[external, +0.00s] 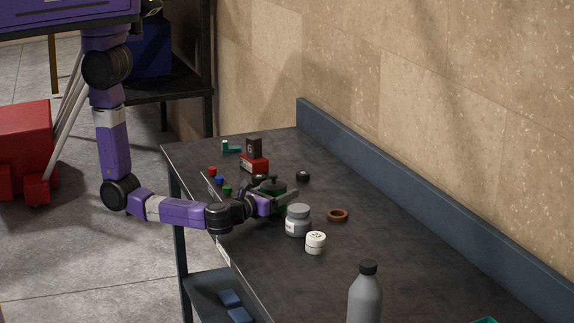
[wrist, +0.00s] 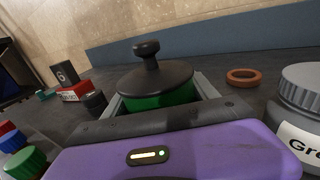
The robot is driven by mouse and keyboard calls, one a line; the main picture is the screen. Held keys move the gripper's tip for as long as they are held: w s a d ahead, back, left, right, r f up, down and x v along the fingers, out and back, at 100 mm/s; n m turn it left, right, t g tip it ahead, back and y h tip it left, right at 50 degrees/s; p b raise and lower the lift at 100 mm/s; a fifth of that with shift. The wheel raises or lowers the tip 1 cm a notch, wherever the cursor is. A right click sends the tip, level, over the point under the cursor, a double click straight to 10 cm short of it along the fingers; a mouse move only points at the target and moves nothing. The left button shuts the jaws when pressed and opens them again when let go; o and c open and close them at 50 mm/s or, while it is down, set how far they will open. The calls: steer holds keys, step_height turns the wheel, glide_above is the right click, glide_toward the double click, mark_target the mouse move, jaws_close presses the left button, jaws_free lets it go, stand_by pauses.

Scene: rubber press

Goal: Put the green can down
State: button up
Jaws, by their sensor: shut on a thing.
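The green can (wrist: 163,99) has a dark lid with a round knob on top. It stands upright between the two fingers of my gripper (wrist: 160,88), which is shut on it. In the external view the can (external: 273,190) is partly hidden by my gripper (external: 278,198). It is over the dark workbench (external: 400,240), near its left edge. I cannot tell whether its base touches the bench top.
A grey labelled jar (external: 298,222) and a small white jar (external: 315,243) stand close at the right. A brown ring (external: 338,215) lies behind them. A red box (external: 254,164) and several small coloured caps (external: 220,181) are farther back. A grey bottle (external: 365,298) stands in front.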

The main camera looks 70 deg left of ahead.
steer(key=shift+f, duration=0.35)
steer(key=shift+f, duration=0.1)
steer(key=o, duration=1.6)
steer(key=shift+o, duration=0.2)
steer(key=b+v, duration=0.1)
steer(key=v, duration=1.1)
